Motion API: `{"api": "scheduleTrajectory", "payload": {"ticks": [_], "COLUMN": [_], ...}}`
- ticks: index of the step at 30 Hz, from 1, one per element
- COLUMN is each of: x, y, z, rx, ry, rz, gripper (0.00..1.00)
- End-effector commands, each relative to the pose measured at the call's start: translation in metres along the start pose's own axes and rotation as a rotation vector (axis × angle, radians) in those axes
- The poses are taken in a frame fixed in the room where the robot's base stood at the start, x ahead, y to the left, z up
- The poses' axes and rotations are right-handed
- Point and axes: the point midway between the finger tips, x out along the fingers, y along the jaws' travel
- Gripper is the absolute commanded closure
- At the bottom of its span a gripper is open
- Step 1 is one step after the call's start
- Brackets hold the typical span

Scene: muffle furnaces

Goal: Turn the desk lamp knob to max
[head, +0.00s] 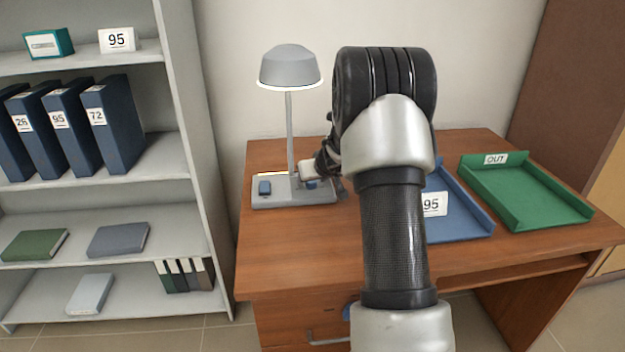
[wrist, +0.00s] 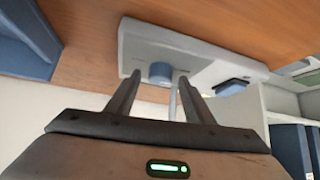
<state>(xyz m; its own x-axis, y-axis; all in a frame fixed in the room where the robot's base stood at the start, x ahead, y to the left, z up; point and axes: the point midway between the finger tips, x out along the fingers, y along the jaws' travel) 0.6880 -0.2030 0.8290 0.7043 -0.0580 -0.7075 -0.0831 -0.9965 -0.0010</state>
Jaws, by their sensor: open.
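The grey desk lamp (head: 290,68) stands at the desk's left back, its shade lit along the lower rim. Its flat base (head: 293,201) carries a blue rocker switch (head: 264,187) at the left and a round blue knob (head: 311,184) at the right, partly covered by my gripper (head: 315,173). In the wrist view the base is upside down; the knob (wrist: 160,73) shows between the tips of my open gripper (wrist: 159,80), and the switch (wrist: 232,87) is off to the right. I cannot tell whether the fingers touch the knob. The knob's setting is not readable.
A blue tray (head: 468,221) labelled 95 and a green OUT tray (head: 525,195) lie right of my arm on the wooden desk (head: 290,245). A grey shelf (head: 180,155) with binders and books stands at the left. The desk front left of my arm is clear.

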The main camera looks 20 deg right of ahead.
Motion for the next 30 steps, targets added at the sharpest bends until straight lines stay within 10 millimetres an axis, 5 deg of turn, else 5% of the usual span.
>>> {"api": "scheduleTrajectory", "payload": {"ticks": [10,17,30], "x": [0.0036,0.0035,0.0030], "y": [0.0003,0.0003,-0.0002], "z": [-0.0004,-0.0003,-0.0001], "rx": [-0.001,-0.001,0.030], "ry": [0.001,0.001,0.000], "rz": [0.001,0.001,0.030], "gripper": [0.54,0.93,0.93]}}
